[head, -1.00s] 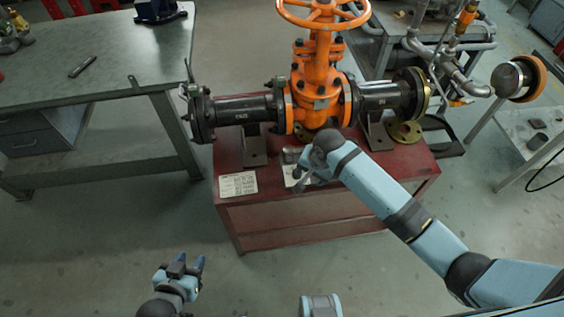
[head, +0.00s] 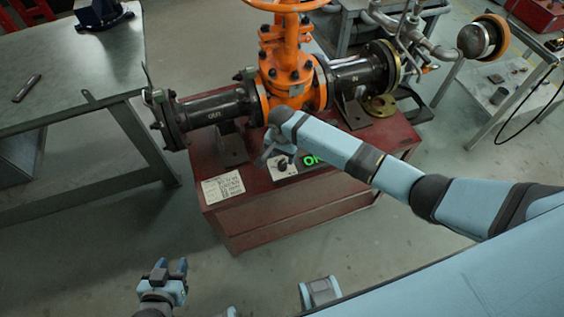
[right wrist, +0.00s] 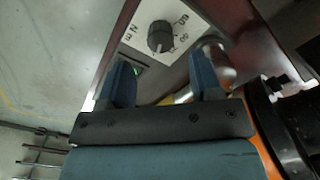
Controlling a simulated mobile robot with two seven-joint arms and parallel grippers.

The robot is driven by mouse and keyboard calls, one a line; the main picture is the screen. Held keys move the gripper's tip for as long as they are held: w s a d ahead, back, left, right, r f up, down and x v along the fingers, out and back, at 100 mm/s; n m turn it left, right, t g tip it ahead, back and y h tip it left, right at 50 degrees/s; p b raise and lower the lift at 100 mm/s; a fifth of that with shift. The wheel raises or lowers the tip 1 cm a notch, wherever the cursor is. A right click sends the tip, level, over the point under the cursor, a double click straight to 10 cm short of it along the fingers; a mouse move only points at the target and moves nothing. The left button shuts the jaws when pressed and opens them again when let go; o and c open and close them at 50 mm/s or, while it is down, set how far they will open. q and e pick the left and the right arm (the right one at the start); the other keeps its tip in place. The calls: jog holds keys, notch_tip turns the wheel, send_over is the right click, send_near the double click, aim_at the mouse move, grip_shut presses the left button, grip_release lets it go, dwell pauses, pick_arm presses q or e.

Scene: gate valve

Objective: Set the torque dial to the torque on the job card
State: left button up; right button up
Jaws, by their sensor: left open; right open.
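In the head view the dial (head: 282,164) sits on the red stand beside a display (head: 309,159) with green letters, partly hidden by my right arm. The job card (head: 222,187) lies on the stand's left front, too small to read. My right gripper (right wrist: 160,63) is open, with the dial ahead between its fingers and apart from them. My left gripper (head: 176,267) is open and empty, low over the floor.
An orange gate valve (head: 288,75) with dark flanged pipes stands on the red stand (head: 290,222), behind the dial. A metal workbench (head: 70,70) is at the left. A side table (head: 490,95) is at the right. The floor in front is clear.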

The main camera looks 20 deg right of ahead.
aim_at(282, 163)
notch_tip(282, 163, down, 5)
jog(key=shift+f, duration=0.1)
dwell(0.3)
jog(key=c, duration=0.9)
